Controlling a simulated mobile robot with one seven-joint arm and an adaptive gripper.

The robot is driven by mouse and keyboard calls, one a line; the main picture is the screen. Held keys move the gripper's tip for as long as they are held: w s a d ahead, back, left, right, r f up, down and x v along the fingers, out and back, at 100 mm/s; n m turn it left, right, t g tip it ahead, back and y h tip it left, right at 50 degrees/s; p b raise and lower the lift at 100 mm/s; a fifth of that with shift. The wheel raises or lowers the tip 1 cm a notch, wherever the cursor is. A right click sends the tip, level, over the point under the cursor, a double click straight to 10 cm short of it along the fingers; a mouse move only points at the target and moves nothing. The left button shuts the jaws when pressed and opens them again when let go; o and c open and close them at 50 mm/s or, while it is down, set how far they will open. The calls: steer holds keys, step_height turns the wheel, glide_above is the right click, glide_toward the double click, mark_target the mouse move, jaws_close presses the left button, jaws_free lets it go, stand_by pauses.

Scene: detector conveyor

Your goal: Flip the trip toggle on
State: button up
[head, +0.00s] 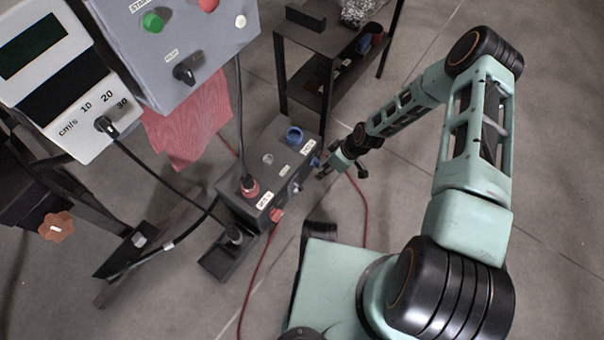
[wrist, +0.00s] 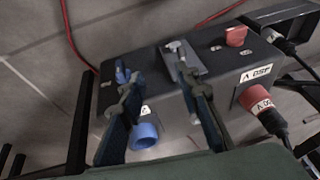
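A dark power box (head: 238,207) stands low in the head view, with sockets on top. A small metal toggle (head: 296,188) sits on its right-hand face; I take it for the trip toggle. In the wrist view the toggle (wrist: 175,48) stands on a grey plate, just beyond the right fingertip. I cannot tell whether they touch, nor read its position. My gripper (head: 342,170) is beside the box's right end in the head view. In the wrist view my gripper (wrist: 155,74) is open, its fingers apart with nothing held between them.
The same face carries a red knob (wrist: 236,36) and a blue switch (wrist: 122,72). A blue socket (wrist: 144,136) and a red plug (wrist: 258,98) with a cable are close by. A grey control panel (head: 185,45) and a black shelf (head: 318,90) stand behind. A red cable crosses the floor.

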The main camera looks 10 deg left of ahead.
mark_target(300, 186)
steer(key=shift+n+g+y, duration=0.3)
steer(key=s+a+f+b, duration=0.1)
steer(key=a+f, duration=0.1)
steer(key=f, duration=0.1)
steer(key=s+a+f+b, duration=0.1)
steer(key=a+f, duration=0.2)
steer(key=f, duration=0.1)
steer(key=s+a+f+b, duration=0.1)
steer(key=a+f+b, duration=0.1)
steer(key=f, duration=0.1)
steer(key=shift+a+f, duration=0.15)
jaws_close()
